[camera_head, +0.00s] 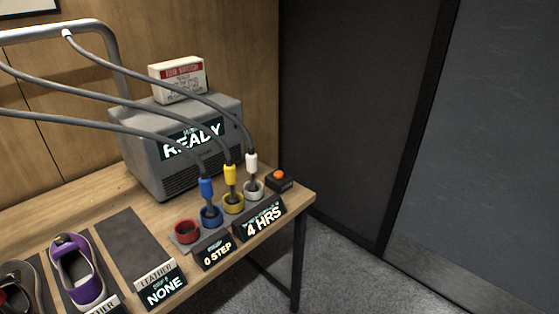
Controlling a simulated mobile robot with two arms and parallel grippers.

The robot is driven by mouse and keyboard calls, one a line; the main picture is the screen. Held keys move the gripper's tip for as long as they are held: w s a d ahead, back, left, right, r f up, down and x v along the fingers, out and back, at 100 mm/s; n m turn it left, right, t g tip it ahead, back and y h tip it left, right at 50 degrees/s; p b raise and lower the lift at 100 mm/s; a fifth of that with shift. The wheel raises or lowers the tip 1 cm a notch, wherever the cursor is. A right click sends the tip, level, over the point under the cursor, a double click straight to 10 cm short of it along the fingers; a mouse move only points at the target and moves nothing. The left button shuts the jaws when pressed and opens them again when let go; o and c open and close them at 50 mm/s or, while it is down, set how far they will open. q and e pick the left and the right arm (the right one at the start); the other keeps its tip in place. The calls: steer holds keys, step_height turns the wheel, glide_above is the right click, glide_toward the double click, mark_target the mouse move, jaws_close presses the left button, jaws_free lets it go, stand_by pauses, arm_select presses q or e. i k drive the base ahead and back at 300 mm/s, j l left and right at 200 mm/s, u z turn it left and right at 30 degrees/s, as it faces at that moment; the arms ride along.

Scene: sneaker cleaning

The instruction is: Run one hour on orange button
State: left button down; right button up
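The orange button (279,175) sits on a small dark box at the right end of the wooden table, and nothing touches it. A dark display (262,218) in front of it reads "4 HRS" with smaller text above that I cannot make out. A grey machine (150,160) behind it has a screen (194,138) reading "READY". Neither of my grippers is in view.
Blue (207,188), yellow (231,175) and white (251,161) tools on hoses stand in matching cups. A red cup (187,231) stands beside them. Displays read "0 STEP" (216,252) and "NONE" (164,289). A purple shoe (76,268) lies left. Grey floor (345,270) is clear at right.

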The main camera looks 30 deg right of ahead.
mark_target(278, 175)
steer(key=i+l, duration=0.1)
steer(key=l, duration=0.4)
steer(key=i+l, duration=0.1)
steer(key=l, duration=0.4)
steer(key=i+l, duration=0.1)
steer(key=l, duration=0.45)
steer(key=i+l+u, duration=0.1)
steer(key=l, duration=0.4)
